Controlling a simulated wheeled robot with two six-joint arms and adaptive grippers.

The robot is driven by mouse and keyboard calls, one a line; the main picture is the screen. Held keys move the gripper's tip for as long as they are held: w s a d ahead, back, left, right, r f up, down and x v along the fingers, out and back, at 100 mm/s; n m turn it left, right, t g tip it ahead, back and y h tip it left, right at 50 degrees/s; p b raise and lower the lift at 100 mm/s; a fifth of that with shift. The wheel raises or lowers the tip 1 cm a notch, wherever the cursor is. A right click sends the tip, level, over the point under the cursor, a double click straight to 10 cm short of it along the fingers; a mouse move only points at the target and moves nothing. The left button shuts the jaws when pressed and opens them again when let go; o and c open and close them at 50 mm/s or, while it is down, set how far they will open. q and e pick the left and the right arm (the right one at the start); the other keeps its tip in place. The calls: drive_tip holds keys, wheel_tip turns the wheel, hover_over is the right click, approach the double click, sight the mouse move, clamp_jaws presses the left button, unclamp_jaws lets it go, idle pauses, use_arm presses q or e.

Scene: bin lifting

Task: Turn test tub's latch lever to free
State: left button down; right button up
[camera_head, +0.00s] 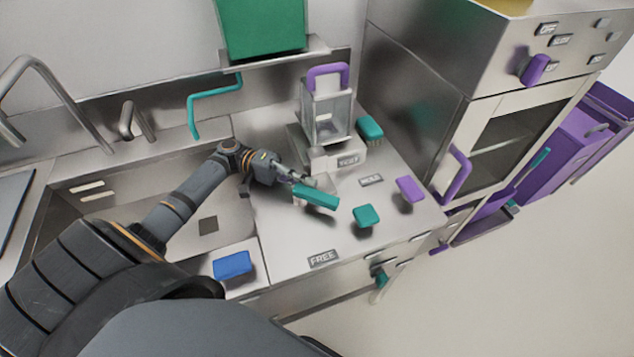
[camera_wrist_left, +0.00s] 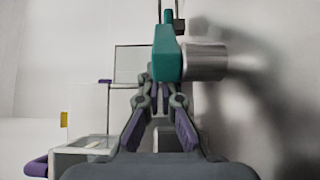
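The teal latch lever (camera_head: 316,196) sits on a round metal hub on the counter, pointing to the lower right. In the left wrist view the lever (camera_wrist_left: 169,52) stands beside its metal hub (camera_wrist_left: 205,62). My left gripper (camera_head: 297,180) is at the lever's upper-left end. In the wrist view its fingers (camera_wrist_left: 160,97) are drawn nearly together just below the lever; I see nothing clasped between them, and contact is unclear. The clear test tub (camera_head: 326,112) with a purple handle stands behind the lever, over a TEST label. A FREE label (camera_head: 323,258) lies at the counter's front; a HOLD label (camera_head: 371,180) is to the right.
A teal knob (camera_head: 366,215) and a purple knob (camera_head: 410,189) stand right of the lever. A teal-topped brush (camera_head: 369,128) is beside the tub. A sink with a blue sponge (camera_head: 232,264) lies to the left. A steel oven cabinet (camera_head: 500,140) stands at right.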

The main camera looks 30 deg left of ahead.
use_arm(q)
drive_tip(key=shift+s+a, duration=0.2)
drive_tip(key=shift+a, duration=1.65)
